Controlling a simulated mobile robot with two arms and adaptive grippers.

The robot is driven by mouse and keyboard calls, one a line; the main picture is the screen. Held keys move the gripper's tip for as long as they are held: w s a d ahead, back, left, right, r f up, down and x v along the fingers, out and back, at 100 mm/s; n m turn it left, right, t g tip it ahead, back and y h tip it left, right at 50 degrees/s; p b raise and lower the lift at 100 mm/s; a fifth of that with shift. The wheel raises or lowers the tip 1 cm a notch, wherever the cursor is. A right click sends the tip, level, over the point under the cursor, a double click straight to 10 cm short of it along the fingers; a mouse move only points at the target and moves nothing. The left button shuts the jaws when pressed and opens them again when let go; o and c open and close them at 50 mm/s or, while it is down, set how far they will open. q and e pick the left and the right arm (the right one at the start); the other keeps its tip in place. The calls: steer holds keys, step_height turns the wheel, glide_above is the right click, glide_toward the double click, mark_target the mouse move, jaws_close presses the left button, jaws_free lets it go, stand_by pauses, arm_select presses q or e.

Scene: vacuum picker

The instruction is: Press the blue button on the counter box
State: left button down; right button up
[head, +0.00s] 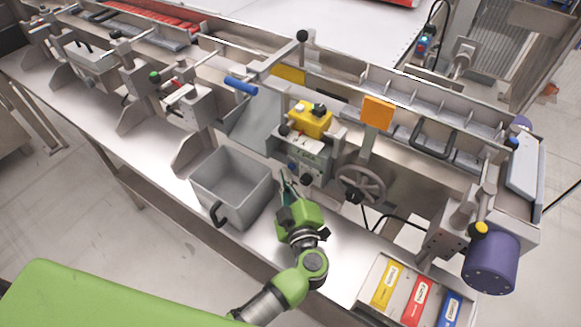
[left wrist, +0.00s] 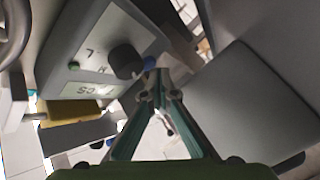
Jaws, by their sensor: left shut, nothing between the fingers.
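The counter box (head: 318,158) is a grey box below a yellow unit, near the middle of the head view. In the left wrist view its panel (left wrist: 93,55) carries lettering, a black knob (left wrist: 125,61), a small green button (left wrist: 74,66) and the blue button (left wrist: 150,62). My left gripper (head: 287,177) is shut and empty, in front of the box's lower left side. In the left wrist view its fingertips (left wrist: 158,84) appear just below the blue button. I cannot tell whether they touch it. The blue button is not clear in the head view. My right gripper is out of view.
A grey open bin (head: 232,185) with a black handle stands just left of my left gripper. A spoked handwheel (head: 361,184) is to the right of the box. A tray with yellow, red and blue packs (head: 418,293) sits at lower right.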

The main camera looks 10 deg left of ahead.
arm_select(q)
steer(key=shift+w+d, duration=0.15)
steer(key=shift+w, duration=0.2)
stand_by(0.4)
steer(key=shift+s, duration=0.1)
steer(key=shift+s+a+p, duration=0.25)
steer(key=shift+s+p, duration=0.35)
steer(key=shift+s, duration=0.05)
steer(key=shift+s+a+r+p, duration=0.1)
steer(key=shift+s+a+p, duration=0.1)
steer(key=shift+s+p, duration=0.3)
steer(key=shift+s+a+f+p, duration=0.1)
steer(key=shift+s+a+p, duration=0.15)
steer(key=shift+s, duration=0.4)
steer(key=shift+s+a+r+p, duration=0.1)
steer(key=shift+s+a+p, duration=0.15)
steer(key=shift+s, duration=0.35)
steer(key=shift+s+a, duration=0.15)
steer(key=shift+s, duration=0.45)
